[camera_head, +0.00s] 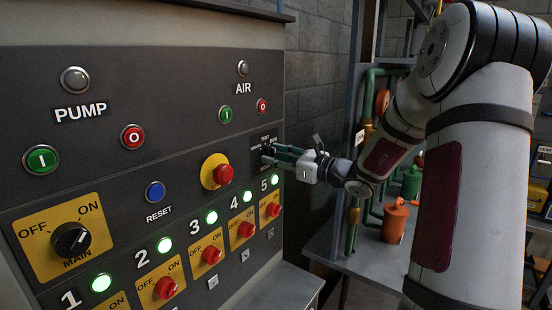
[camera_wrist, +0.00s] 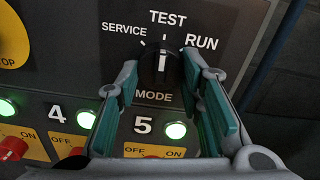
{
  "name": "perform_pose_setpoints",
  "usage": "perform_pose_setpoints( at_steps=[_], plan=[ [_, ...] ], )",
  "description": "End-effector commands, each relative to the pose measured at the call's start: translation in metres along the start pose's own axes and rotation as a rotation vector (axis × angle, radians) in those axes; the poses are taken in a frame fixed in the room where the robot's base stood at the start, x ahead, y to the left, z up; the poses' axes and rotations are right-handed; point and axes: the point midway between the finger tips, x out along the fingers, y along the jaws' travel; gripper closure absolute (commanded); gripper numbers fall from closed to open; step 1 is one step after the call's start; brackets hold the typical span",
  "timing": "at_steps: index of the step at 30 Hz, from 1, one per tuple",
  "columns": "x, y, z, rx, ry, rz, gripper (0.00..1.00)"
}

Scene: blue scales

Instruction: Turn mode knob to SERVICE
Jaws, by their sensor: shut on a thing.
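The black mode knob (camera_wrist: 162,66) is on the dark panel, with SERVICE printed at its upper left, TEST above and RUN at its upper right. Its white pointer line stands about upright, toward TEST. My gripper (camera_wrist: 165,75) has its teal-padded fingers on either side of the knob and is shut on it. In the head view, my gripper (camera_head: 272,153) reaches the panel's right part from the right, and its fingers mostly hide the knob.
The emergency stop button (camera_head: 217,172) is just left of my gripper. Lit green lamps and red switches (camera_head: 270,209) run below it. The blue RESET button (camera_head: 155,192) is further left. A bench with an orange canister (camera_head: 395,222) stands at the right.

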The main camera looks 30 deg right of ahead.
Motion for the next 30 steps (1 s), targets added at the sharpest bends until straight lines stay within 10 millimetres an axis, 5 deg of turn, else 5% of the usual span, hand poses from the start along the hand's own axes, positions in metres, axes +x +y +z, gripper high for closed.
perform_pose_setpoints(
  at_steps=[30],
  plan=[
    [0.0014,-0.002,-0.0023,-0.754,0.0,0.0,0.94]
  ],
)
